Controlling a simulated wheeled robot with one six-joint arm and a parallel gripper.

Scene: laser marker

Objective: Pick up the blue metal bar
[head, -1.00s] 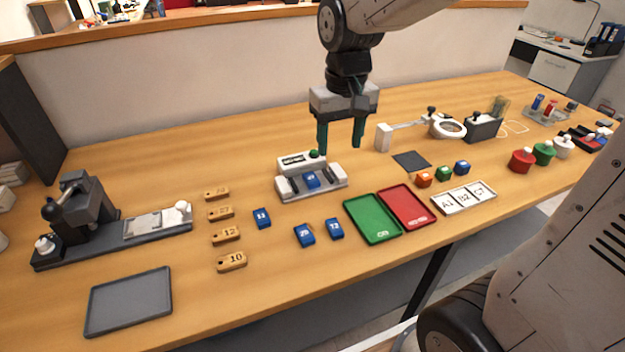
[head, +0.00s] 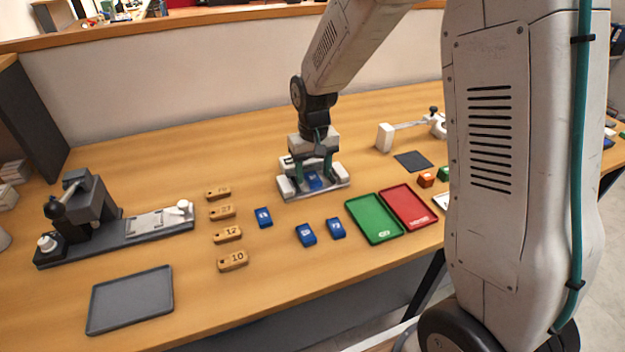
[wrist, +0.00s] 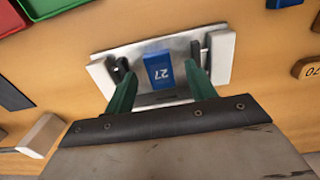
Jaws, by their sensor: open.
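My gripper (head: 314,172) is low over that fixture. In the wrist view my gripper (wrist: 159,75) has its two green fingers apart, one on each side of the bar, with gaps between them and it. It holds nothing. More blue bars lie loose on the table: one (head: 264,217) near the wooden tags and two (head: 305,235) (head: 336,228) in front of the fixture.
A green tray (head: 373,219) and a red tray (head: 409,207) lie to the right of the fixture. Wooden number tags (head: 228,234) lie to the left. A dark marking machine (head: 90,205) and a grey tray (head: 130,299) are farther left. My arm hides much of the right side.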

